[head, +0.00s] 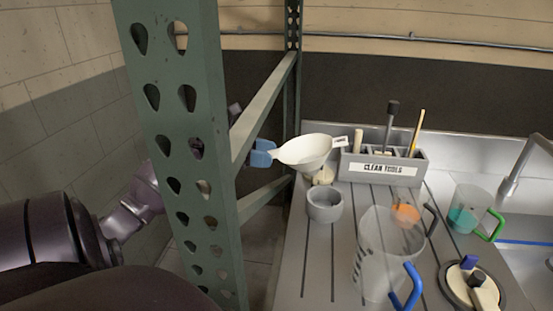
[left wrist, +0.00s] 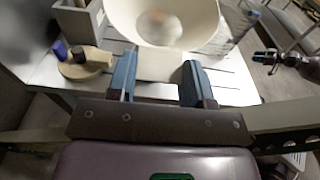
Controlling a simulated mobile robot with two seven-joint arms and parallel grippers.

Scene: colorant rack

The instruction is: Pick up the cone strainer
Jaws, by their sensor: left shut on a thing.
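The cone strainer (head: 306,150) is a cream-white cone-shaped bowl with a short handle and a small white tag at its right rim. My left gripper (head: 263,153) has blue fingertips and is shut on the handle, at the bowl's left. In the head view the bowl appears above the grey cup and left of the tool holder. In the left wrist view the strainer (left wrist: 150,30) fills the top, its handle between the fingers of my left gripper (left wrist: 158,82).
A green perforated rack post (head: 185,130) stands between my left arm and the counter. The grey tool holder (head: 382,168), a grey cup (head: 324,205), a clear pitcher (head: 375,265) with a blue handle and a green-handled beaker (head: 465,212) stand on the slotted counter.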

